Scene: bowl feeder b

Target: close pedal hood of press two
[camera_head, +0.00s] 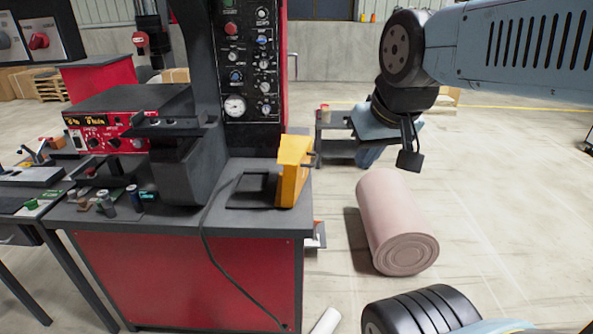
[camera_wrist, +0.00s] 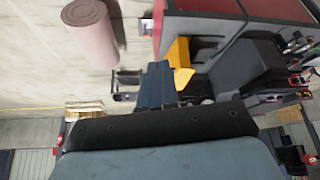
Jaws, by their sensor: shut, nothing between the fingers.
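The yellow-orange pedal hood (camera_head: 291,178) stands upright at the right edge of the press bench, so it looks raised. It also shows in the wrist view (camera_wrist: 179,52), with a paler yellow part at one end. My gripper (camera_head: 317,159) is shut and empty, just right of the hood near its upper part. In the wrist view my gripper (camera_wrist: 158,68) shows as a blue-grey block beside the hood; I cannot tell whether they touch. The pedal under or behind the hood is not clearly visible.
The dark press column (camera_head: 190,165) rises left of the hood, with a control panel (camera_head: 249,60) behind. A black cable crosses the bench's red front (camera_head: 180,275). A pink roll (camera_head: 390,215) lies on the floor at right. A small grey stand (camera_head: 330,118) is behind my arm.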

